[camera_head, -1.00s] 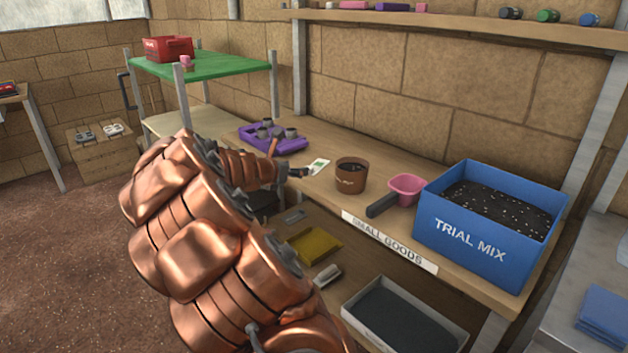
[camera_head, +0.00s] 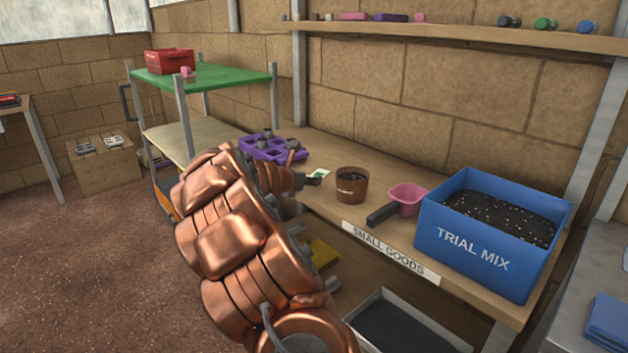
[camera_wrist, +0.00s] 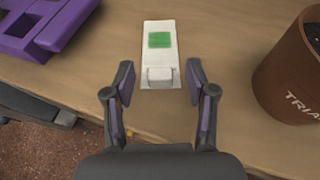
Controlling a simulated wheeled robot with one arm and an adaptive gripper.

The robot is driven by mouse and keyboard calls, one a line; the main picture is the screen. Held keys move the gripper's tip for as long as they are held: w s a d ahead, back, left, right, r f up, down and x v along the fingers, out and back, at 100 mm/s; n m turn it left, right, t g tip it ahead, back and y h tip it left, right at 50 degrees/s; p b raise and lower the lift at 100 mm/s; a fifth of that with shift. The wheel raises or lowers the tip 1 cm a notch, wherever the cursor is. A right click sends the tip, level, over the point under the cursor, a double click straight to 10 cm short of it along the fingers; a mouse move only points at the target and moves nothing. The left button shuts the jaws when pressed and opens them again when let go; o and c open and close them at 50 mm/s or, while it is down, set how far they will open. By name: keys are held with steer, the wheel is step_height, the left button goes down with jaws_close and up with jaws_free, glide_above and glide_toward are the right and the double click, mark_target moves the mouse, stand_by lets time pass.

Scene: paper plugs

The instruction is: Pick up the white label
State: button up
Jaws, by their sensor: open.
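The white label (camera_wrist: 160,57) lies on the wooden bench in the wrist view, a narrow strip with a green square and a small raised white part at its near end. In the head view the label (camera_head: 318,174) shows just beyond my gripper (camera_head: 314,181). My gripper (camera_wrist: 158,84) is open and empty in the wrist view. Its two fingers stand left and right of the label's near end, with a gap on each side. I cannot tell how high the fingertips are above the bench.
A brown pot (camera_wrist: 294,75) stands right of the label. A purple tray (camera_wrist: 38,24) is at the left, holding small pots in the head view. A pink scoop (camera_head: 407,197) and blue Trial Mix bin (camera_head: 475,245) stand farther right. The bench's front edge is close to my gripper.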

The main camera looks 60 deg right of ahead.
steer(key=c, duration=0.8)
steer(key=shift+r, duration=0.15)
steer(key=shift+c, duration=0.2)
